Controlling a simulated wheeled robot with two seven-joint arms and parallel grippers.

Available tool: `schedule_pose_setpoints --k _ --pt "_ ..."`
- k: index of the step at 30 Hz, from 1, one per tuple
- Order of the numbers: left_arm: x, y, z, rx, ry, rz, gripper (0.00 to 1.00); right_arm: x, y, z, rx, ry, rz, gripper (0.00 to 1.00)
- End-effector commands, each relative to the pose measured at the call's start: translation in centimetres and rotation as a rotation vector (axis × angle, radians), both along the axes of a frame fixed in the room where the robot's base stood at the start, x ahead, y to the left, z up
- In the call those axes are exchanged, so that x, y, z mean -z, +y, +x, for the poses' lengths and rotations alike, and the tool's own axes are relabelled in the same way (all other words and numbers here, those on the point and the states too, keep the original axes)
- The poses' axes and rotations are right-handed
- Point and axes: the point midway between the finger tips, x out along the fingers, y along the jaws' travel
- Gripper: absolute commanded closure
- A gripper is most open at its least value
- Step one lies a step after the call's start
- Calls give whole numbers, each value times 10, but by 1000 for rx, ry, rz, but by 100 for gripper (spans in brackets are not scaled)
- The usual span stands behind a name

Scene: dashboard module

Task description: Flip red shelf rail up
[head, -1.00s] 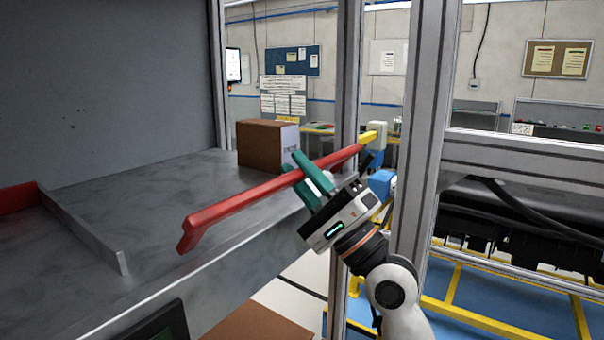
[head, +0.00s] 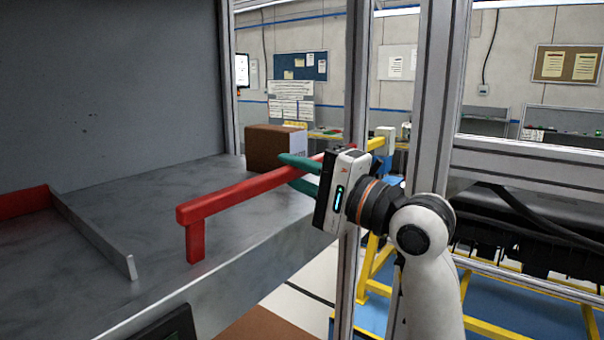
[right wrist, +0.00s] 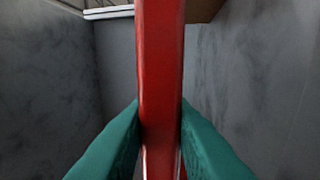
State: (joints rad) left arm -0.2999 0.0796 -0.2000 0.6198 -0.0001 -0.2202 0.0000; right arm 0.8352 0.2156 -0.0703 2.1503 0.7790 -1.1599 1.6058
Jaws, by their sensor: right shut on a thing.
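The red shelf rail (head: 252,190) runs from the near front of the grey shelf back toward the right in the head view. Its near end has a short leg pointing down, its lower end at or just above the shelf surface; I cannot tell if it touches. My right gripper (head: 296,174) has its green fingers shut on the rail from the right side. In the right wrist view the rail (right wrist: 160,70) stands between both green fingers. The rail's far end is partly hidden behind the gripper. My left gripper is not in view.
The grey metal shelf (head: 120,225) has a low metal divider (head: 95,240) and a red piece (head: 22,203) at left. A brown box (head: 272,147) stands at the back. Aluminium posts (head: 432,100) rise close to my right arm.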

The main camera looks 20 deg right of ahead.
Motion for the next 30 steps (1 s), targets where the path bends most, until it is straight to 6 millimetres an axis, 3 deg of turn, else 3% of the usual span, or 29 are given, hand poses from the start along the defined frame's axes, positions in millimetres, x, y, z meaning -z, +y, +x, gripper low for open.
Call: schedule_pose_setpoints --k 10,26,27,30 --pt "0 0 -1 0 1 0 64 1 6 7 -2 121 -94 100" --pt "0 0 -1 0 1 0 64 2 7 8 -4 146 -112 100" --pt "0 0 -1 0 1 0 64 2 7 8 -4 146 -112 78" --pt "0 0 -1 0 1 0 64 2 7 8 -4 145 -111 62"
